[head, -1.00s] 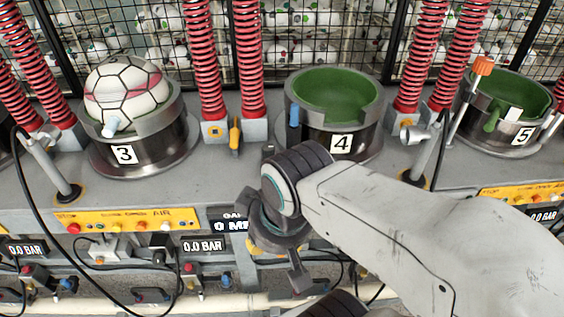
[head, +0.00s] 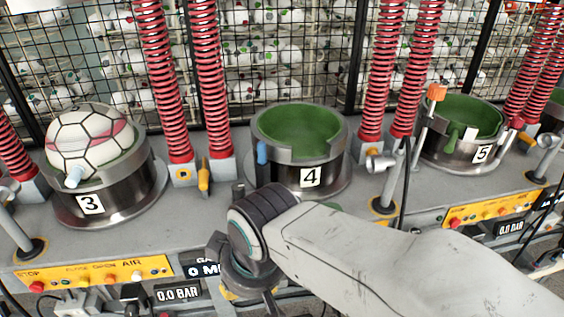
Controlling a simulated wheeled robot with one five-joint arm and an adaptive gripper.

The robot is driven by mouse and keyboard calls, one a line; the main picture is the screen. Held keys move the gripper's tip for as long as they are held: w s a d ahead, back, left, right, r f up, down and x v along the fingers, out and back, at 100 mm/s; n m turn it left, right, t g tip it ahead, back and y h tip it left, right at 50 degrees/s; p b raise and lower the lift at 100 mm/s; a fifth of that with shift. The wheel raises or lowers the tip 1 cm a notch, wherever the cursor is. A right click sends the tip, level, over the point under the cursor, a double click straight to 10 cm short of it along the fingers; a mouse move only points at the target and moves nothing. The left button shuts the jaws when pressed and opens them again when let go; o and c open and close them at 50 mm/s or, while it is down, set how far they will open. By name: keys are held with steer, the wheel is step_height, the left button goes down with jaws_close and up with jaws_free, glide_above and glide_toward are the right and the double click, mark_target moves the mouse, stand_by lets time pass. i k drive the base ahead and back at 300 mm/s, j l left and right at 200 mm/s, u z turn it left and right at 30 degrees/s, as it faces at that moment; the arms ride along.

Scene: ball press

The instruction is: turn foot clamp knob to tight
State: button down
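My gripper (head: 252,292) points down at the front edge of the grey bench, below and left of press station 4 (head: 312,178). My pale arm covers the bench front to its right. The fingers are dark and partly cut off by the lower picture edge, so their opening does not show. No knob marked as a foot clamp can be made out. Knob-like parts in view are an orange-topped rod (head: 437,92) beside station 5 (head: 458,155), a grey clamp head (head: 380,163) right of station 4, and a yellow handle (head: 203,177) left of it.
Station 3 (head: 125,195) holds a white and red ball (head: 88,140). Stations 4 and 5 show empty green cups. Red springs (head: 160,80) rise behind the bench. A yellow button panel (head: 95,273) and a pressure display (head: 178,293) sit on the bench front.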

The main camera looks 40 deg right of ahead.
mark_target(238, 189)
steer(key=i+u, duration=0.1)
steer(key=u, duration=0.35)
steer(key=i+j+u, duration=0.1)
steer(key=u, duration=0.4)
steer(key=i+u, duration=0.15)
steer(key=u, duration=0.3)
steer(key=i+l+u, duration=0.1)
steer(key=u, duration=0.35)
